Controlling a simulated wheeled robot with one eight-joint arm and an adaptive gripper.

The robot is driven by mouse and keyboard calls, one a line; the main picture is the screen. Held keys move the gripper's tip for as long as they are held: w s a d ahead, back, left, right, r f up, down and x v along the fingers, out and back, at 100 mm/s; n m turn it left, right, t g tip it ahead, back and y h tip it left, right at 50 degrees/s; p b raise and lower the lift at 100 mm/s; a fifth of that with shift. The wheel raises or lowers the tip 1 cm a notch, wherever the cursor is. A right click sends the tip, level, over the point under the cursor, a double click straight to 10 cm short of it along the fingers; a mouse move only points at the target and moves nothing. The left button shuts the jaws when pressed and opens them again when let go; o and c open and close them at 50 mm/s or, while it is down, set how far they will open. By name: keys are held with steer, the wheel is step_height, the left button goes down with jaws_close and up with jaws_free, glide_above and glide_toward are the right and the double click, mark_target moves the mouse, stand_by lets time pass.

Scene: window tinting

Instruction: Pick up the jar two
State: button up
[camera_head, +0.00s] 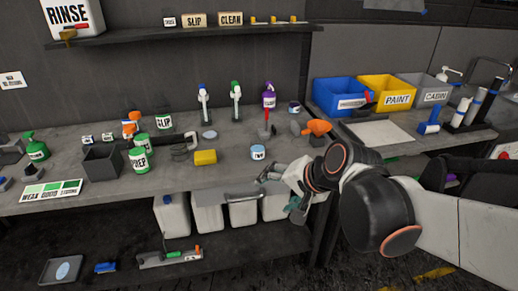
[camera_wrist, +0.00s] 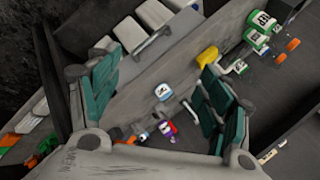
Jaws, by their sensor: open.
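Jar two (camera_head: 258,152) is a small white jar with a blue label band reading TWO, standing near the front edge of the workbench (camera_head: 225,176). In the wrist view the jar (camera_wrist: 163,91) appears between my two fingers, some way beyond them. My gripper (camera_head: 283,188) is at the bench's front edge, just below and right of the jar in the head view. Its teal-padded fingers are spread wide in the wrist view (camera_wrist: 158,98), with nothing held between them. The fingers are apart from the jar.
A yellow sponge-like block (camera_head: 205,157) lies left of the jar. A red-handled tool (camera_head: 267,124) stands behind it and an orange item (camera_head: 317,128) lies to the right. A grey box (camera_head: 103,163) and several labelled jars are farther left. Bench around the jar is mostly clear.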

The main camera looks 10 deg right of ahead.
steer(key=w+f+m+t+y, duration=0.1)
steer(key=w+f+m+y, duration=0.1)
steer(key=w+m, duration=0.6)
steer(key=m+t+y, duration=0.4)
steer(key=m+t, duration=0.3)
steer(key=m, duration=0.6)
glide_toward(263, 149)
steer(key=b+x, duration=0.1)
steer(key=x, duration=0.6)
steer(key=shift+a+f, duration=0.1)
steer(key=shift+f, duration=0.05)
steer(key=shift+b+x, duration=1.15)
steer(key=shift+x, duration=1.8)
steer(key=c, duration=1.2)
